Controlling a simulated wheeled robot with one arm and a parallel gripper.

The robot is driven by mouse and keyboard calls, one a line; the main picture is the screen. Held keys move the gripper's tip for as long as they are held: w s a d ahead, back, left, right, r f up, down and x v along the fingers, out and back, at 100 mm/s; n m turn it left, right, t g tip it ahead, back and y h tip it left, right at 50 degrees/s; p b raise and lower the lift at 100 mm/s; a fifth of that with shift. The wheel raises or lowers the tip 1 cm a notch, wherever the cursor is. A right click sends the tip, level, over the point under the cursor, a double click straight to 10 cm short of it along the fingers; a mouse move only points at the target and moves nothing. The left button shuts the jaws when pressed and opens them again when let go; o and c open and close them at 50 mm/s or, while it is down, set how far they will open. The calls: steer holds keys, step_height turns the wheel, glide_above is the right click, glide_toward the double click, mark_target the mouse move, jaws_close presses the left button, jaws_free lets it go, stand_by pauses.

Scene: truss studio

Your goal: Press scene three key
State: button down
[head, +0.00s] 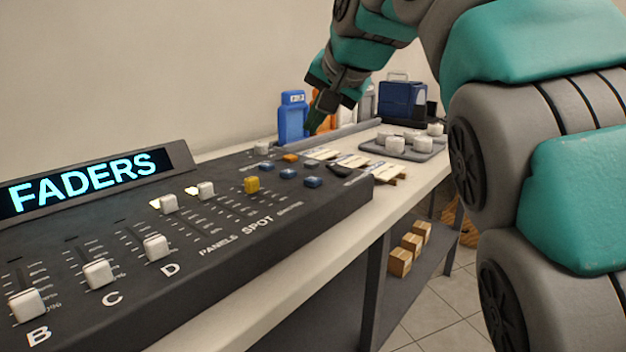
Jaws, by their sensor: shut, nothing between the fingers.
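The dark lighting console (340,200) lies along the bench. Its right end carries small square keys: an orange key (290,157), a blue key (288,173), another blue key (313,182) and a black key (340,170). I cannot read any label that tells which one is scene three. My gripper (312,127) is shut and empty. It points down above the far right part of the console, in front of a blue bottle, apart from the keys as far as I can see.
The console display (85,182) reads FADERS. White fader caps (155,247) and a yellow cap (251,184) stand up from the panel. The blue bottle (292,120), a grey tray (408,150) with white pieces and a dark blue case (402,102) stand behind.

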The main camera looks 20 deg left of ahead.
steer(key=b, duration=0.4)
glide_above(315, 181)
step_height(315, 181, down, 5)
steer(key=shift+r, duration=0.2)
steer(key=shift+f+b, duration=0.5)
steer(key=shift+f, duration=0.6)
steer(key=shift+f, duration=0.15)
stand_by(0.5)
steer(key=shift+f, duration=0.3)
steer(key=shift+f+b, duration=0.35)
stand_by(0.7)
steer(key=shift+r, duration=0.1)
steer(key=shift+r+p, duration=0.75)
steer(key=shift+p, duration=0.05)
